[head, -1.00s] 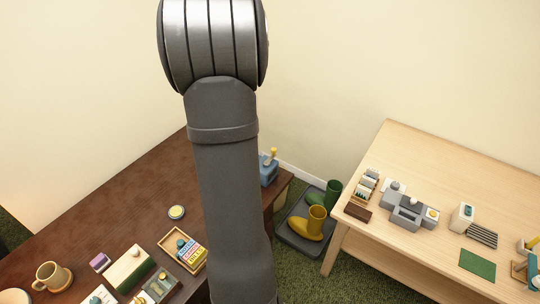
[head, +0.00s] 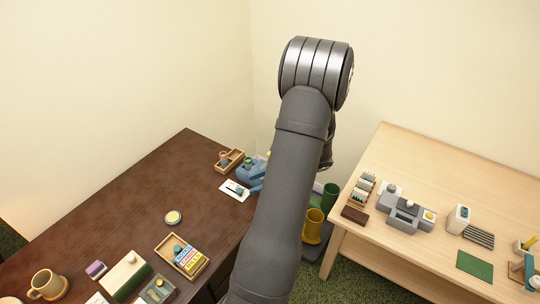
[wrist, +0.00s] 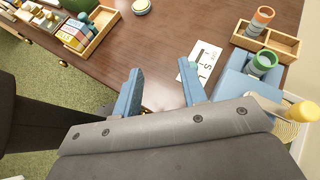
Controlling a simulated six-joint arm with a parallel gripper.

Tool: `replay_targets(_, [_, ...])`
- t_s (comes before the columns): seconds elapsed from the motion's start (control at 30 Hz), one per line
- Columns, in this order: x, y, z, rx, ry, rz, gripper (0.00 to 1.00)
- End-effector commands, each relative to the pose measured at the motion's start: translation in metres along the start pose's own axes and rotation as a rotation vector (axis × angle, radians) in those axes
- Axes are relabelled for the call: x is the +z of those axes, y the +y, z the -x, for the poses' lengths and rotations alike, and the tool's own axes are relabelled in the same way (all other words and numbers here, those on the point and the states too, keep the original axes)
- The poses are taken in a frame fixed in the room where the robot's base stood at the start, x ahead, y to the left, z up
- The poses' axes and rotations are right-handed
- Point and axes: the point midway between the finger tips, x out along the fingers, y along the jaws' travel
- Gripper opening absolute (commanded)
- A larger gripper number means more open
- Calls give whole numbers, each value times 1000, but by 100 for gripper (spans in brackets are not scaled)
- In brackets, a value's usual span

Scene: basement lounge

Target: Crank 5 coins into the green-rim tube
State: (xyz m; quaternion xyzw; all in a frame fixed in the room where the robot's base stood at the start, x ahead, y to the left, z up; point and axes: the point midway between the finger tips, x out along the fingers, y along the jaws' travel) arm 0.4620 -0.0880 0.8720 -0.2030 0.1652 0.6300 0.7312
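The green-rim tube (wrist: 263,64) stands upright at a blue coin device (wrist: 243,82) on the dark table, in the right of the wrist view. A yellow crank knob (wrist: 303,111) sticks out at the device's right side. A white card (wrist: 200,64) with printed marks lies left of it. In the head view the blue device (head: 251,172) is partly hidden behind my arm. My gripper (wrist: 160,68) has its two blue fingers wide apart with nothing between them. It is left of the device, over the table's near edge. Loose coins cannot be made out clearly.
An orange-rim tube (wrist: 263,17) stands in a wooden tray (wrist: 283,42) behind the device. A light table (head: 400,260) with grey apparatus stands right, with boots (head: 313,227) between the tables.

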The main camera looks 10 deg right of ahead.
Motion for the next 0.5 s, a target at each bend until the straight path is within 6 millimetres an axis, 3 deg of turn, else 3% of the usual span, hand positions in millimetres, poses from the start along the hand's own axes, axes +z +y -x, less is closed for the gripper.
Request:
replay_targets(0.3, [-69,-8,83,-636,-370,-265,39])
replay_targets(0.5, [-96,-5,118,-851,-438,-318,39])
